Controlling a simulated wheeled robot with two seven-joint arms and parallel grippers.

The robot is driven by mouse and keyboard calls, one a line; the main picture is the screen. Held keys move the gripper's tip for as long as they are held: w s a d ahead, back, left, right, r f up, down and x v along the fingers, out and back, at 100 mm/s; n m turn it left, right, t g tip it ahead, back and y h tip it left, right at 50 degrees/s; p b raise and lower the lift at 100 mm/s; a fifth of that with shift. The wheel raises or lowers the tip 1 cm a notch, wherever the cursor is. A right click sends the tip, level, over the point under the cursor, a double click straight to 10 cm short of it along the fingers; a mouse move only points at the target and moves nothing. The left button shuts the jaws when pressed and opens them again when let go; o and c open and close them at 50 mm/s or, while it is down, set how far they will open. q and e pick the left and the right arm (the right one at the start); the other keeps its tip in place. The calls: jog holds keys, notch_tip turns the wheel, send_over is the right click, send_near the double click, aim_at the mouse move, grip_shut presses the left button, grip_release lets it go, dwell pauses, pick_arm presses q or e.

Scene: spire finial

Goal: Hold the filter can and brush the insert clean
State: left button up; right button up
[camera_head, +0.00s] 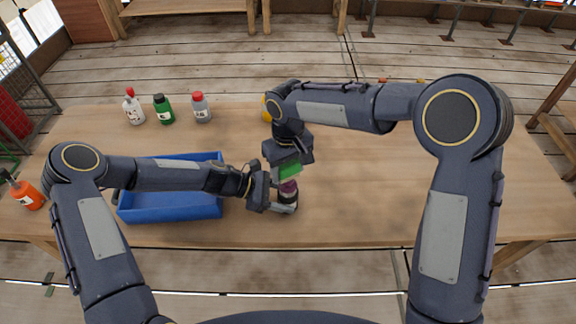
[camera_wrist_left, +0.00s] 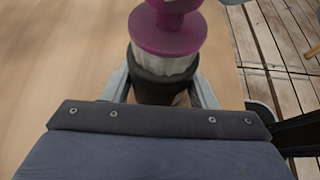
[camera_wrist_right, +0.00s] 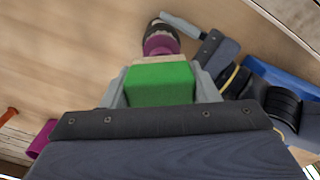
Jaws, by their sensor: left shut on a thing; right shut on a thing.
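My left gripper (camera_head: 284,201) is shut on the dark filter can (camera_wrist_left: 155,90), holding it upright at the table's front. The white pleated insert (camera_wrist_left: 170,65) with a purple flange (camera_wrist_left: 165,38) stands in the can's top. The purple part also shows in the head view (camera_head: 288,187). My right gripper (camera_head: 288,166) is shut on a green brush block (camera_wrist_right: 160,85) with a pale edge at its far side. The brush is just above the insert, seen from the head; whether they touch cannot be told. My right gripper hides part of the brush.
A blue bin (camera_head: 172,213) stands left of the can, under my left forearm. The table (camera_head: 350,190) right of the can is clear.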

jog(key=shift+s+f, duration=0.1)
jog(key=shift+s, duration=0.7)
jog(key=shift+w, duration=1.1)
jog(key=shift+s, duration=0.15)
jog(key=shift+s, duration=0.85)
jog(key=shift+w, duration=1)
jog(key=shift+s, duration=0.1)
